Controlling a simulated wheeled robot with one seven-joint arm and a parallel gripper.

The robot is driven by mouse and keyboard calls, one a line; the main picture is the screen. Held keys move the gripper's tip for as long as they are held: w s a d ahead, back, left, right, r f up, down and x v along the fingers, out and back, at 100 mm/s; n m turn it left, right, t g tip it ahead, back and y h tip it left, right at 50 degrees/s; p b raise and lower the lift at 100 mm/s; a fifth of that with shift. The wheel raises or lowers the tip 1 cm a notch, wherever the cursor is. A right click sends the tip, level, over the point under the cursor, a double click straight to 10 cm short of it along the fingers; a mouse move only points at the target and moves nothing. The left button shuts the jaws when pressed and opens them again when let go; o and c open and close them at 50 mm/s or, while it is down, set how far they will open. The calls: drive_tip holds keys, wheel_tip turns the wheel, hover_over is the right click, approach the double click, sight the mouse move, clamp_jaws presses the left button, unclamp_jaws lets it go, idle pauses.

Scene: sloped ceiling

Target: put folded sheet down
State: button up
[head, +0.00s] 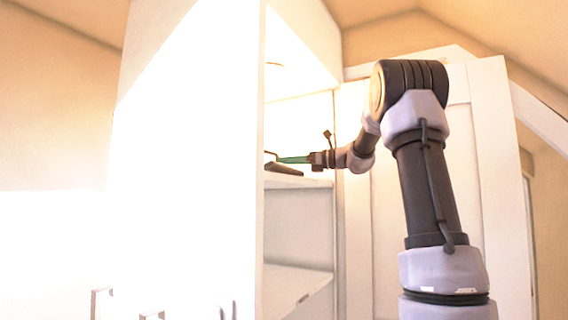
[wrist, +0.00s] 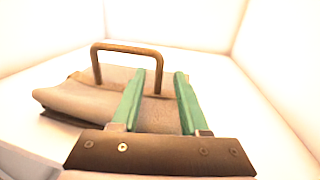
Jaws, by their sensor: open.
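The folded sheet (wrist: 75,101) is a grey-brown flat bundle with a rounded fold at its left side. It lies on a pale shelf surface in the wrist view. In the head view a dark edge of it (head: 284,169) shows on the cabinet shelf, partly hidden by the cabinet side. My gripper (wrist: 160,76) has two green fingers spread apart over the sheet, with part of the sheet visible between them. In the head view my gripper (head: 292,160) reaches into the cabinet from the right, just above the sheet. I cannot tell whether the fingers touch it.
A brown loop-shaped handle (wrist: 128,49) stands up at the sheet's far side; I cannot tell if it is attached. White cabinet walls (wrist: 275,60) enclose the shelf. A lower shelf (head: 298,285) looks mostly empty. A white panel (head: 490,150) stands behind my arm.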

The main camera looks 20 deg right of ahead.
drive_tip(key=v, duration=1)
drive_tip(key=shift+s+d, duration=0.2)
